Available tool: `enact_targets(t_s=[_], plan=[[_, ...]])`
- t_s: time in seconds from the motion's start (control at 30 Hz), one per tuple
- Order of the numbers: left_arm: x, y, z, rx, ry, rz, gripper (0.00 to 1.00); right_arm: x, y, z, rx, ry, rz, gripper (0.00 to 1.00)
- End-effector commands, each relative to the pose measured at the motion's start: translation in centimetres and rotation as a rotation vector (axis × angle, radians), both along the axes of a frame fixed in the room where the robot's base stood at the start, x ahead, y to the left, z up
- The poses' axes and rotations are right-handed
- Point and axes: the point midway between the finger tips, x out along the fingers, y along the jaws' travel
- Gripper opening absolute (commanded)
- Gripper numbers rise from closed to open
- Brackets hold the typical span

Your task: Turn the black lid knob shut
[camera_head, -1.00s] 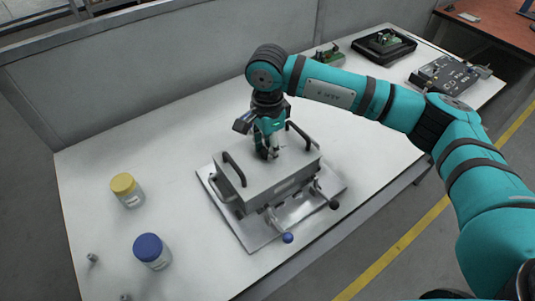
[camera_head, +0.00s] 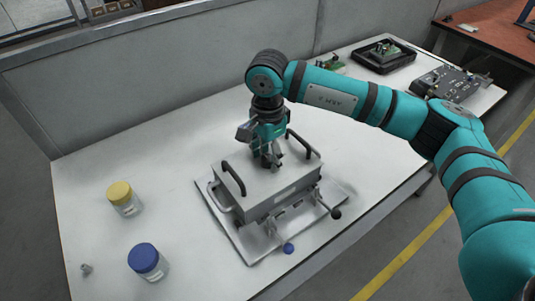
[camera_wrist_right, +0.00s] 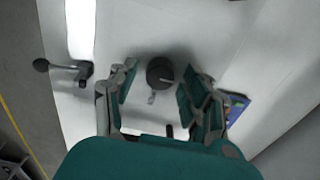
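A grey metal box (camera_head: 262,193) with two black handles on its lid sits on a flat metal plate (camera_head: 245,240) on the white table. In the right wrist view, the round black knob (camera_wrist_right: 160,72) with a light pointer mark lies between the two spread fingers of my right gripper (camera_wrist_right: 158,82). Gaps show on both sides, so the fingers are open and do not grip it. My left gripper is in neither view.
Two levers, with a blue ball (camera_head: 288,248) and a black ball (camera_head: 336,213), stick out from the box's front. A yellow-lidded jar (camera_head: 124,200) and a blue-lidded jar (camera_head: 148,262) stand at left. A black tray (camera_head: 384,57) lies at the back right.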

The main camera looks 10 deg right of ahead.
Motion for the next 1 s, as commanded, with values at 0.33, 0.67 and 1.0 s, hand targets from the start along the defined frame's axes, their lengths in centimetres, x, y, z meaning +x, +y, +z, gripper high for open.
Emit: enact_targets(t_s=[0.33,0.67,1.0], plan=[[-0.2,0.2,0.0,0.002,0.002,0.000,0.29,0.0,0.0,0.3,0.000,0.000,0.000,0.54],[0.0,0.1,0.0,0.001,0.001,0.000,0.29,0.1,0.0,6.3,0.001,-0.004,0.000,0.54],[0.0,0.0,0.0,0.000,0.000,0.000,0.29,0.0,0.0,11.4,0.000,0.000,-0.001,0.54]])
